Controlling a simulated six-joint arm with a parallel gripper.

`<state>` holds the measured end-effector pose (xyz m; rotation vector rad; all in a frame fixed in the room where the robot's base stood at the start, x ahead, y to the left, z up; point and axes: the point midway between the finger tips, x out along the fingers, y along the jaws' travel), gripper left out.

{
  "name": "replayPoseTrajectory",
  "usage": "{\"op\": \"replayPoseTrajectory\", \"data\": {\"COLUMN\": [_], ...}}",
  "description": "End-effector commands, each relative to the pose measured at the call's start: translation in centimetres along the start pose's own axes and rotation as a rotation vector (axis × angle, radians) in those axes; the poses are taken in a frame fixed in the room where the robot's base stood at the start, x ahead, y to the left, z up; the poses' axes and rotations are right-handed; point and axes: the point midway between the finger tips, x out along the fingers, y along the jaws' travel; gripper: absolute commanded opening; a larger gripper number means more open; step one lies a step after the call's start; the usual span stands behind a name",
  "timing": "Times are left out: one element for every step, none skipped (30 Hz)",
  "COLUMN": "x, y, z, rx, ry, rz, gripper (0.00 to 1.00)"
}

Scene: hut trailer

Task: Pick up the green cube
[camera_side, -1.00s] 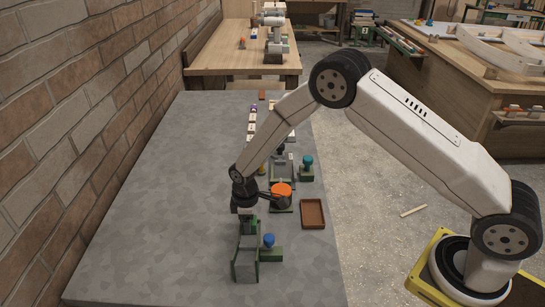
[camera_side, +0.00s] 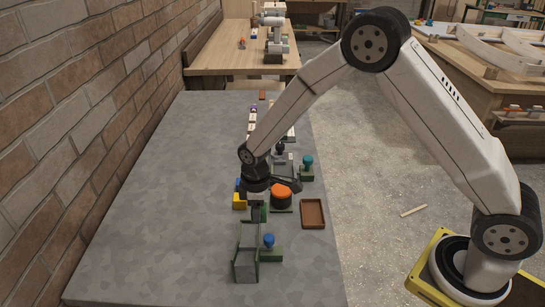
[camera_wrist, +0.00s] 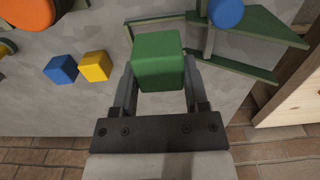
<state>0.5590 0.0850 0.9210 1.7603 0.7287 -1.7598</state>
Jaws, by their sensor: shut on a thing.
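The green cube (camera_wrist: 158,60) sits between the two fingers of my gripper (camera_wrist: 158,88) in the wrist view, and the fingers are shut on it. In the side view my gripper (camera_side: 257,193) is low over the grey table, left of the orange dome (camera_side: 281,192). The cube is hard to make out there, and I cannot tell its height above the table.
A blue cube (camera_wrist: 61,69) and a yellow cube (camera_wrist: 94,66) lie to the left in the wrist view. A grey-green chute (camera_side: 247,256) with a blue knob (camera_side: 269,240) stands nearer the front. A brown tray (camera_side: 312,213) is to the right. The table's left side is clear.

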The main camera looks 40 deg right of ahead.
Motion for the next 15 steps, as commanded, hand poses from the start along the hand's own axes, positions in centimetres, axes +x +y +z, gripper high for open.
{"op": "replayPoseTrajectory", "data": {"x": [-0.8, -1.2, -1.6, -2.0, -2.2, -2.4, -2.6, -2.8, -3.1, -3.3, -3.5, -3.8, -3.9, -4.1, -4.3], "y": [-0.3, -0.5, -0.7, -0.9, -1.2, -1.6, -1.9, -2.2, -2.5, -2.8, -3.1, -3.4, -3.7, -3.9, -4.3], "z": [0.4, 0.6, 1.0, 1.2, 1.6, 2.2, 2.6, 2.9, 3.4, 3.8, 4.2, 4.6, 5.0, 5.3, 5.8], "rx": [0.000, 0.000, 0.000, 0.000, 0.000, 0.000, 0.000, 0.000, 0.000, 0.000, 0.000, 0.000, 0.000, 0.000, 0.000], "ry": [0.002, 0.002, 0.002, 0.002, 0.001, 0.000, -0.001, 0.000, 0.000, 0.001, 0.001, 0.001, 0.000, 0.001, 0.000], "rz": [0.001, 0.001, 0.001, 0.001, 0.000, 0.000, 0.000, 0.000, 0.000, 0.001, 0.001, 0.001, 0.000, 0.000, 0.000], "gripper": [0.02, 0.02, 0.02, 0.02, 0.02, 0.02, 0.02, 0.02, 0.02, 0.02, 0.02, 0.02, 0.02, 0.02, 0.02]}}
